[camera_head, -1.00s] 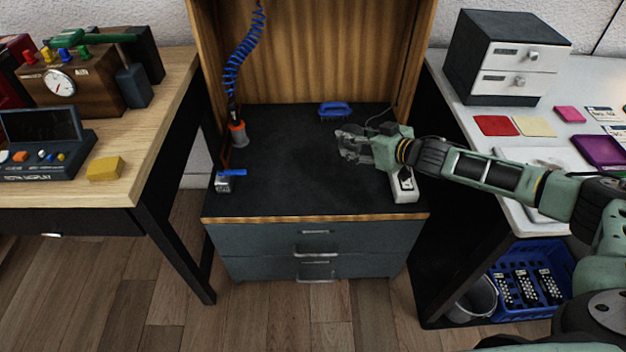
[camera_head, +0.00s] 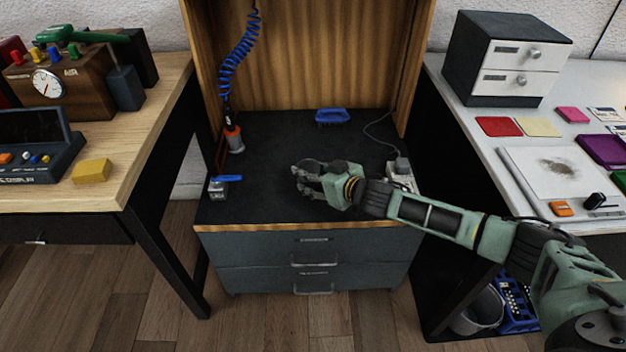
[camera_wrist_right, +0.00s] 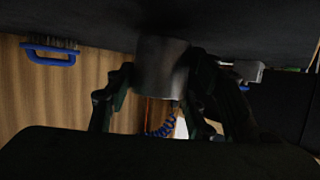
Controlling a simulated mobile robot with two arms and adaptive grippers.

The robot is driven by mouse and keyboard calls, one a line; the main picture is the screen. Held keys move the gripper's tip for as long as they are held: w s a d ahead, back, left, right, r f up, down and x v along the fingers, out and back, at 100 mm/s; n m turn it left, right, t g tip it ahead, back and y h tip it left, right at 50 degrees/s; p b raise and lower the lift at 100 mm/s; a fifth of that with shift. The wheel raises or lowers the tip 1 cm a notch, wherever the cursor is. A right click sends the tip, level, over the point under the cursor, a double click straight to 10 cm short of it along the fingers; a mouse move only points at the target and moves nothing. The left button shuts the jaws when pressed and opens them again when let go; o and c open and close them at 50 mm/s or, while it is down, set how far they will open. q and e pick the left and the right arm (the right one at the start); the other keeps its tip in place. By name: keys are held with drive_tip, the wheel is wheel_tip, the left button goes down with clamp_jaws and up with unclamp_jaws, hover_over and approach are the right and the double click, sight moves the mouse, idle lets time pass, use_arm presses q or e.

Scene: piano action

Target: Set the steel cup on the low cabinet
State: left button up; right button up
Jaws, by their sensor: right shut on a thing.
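My right gripper (camera_head: 308,178) reaches in from the right over the front middle of the low cabinet's black top (camera_head: 275,150). In the right wrist view, its two dark fingers (camera_wrist_right: 160,88) are shut on the grey steel cup (camera_wrist_right: 162,62), one on each side. That view is upside down, with the dark cabinet top along its upper edge. The cup's end meets this surface in the picture; I cannot tell whether it touches or hovers just over it. In the head view the fingers mostly hide the cup. My left gripper is not in view.
On the cabinet top are a blue brush (camera_head: 332,116) at the back, a small valve with a blue lever (camera_head: 219,187) at left, an orange-tipped air tool on a blue coiled hose (camera_head: 234,138), and a white power strip (camera_head: 400,172) at right. The middle behind my gripper is clear.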

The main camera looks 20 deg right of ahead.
drive_tip(key=shift+f, duration=0.75)
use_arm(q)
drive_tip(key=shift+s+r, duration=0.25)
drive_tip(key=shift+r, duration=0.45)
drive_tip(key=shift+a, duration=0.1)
use_arm(e)
drive_tip(key=o, duration=1.2)
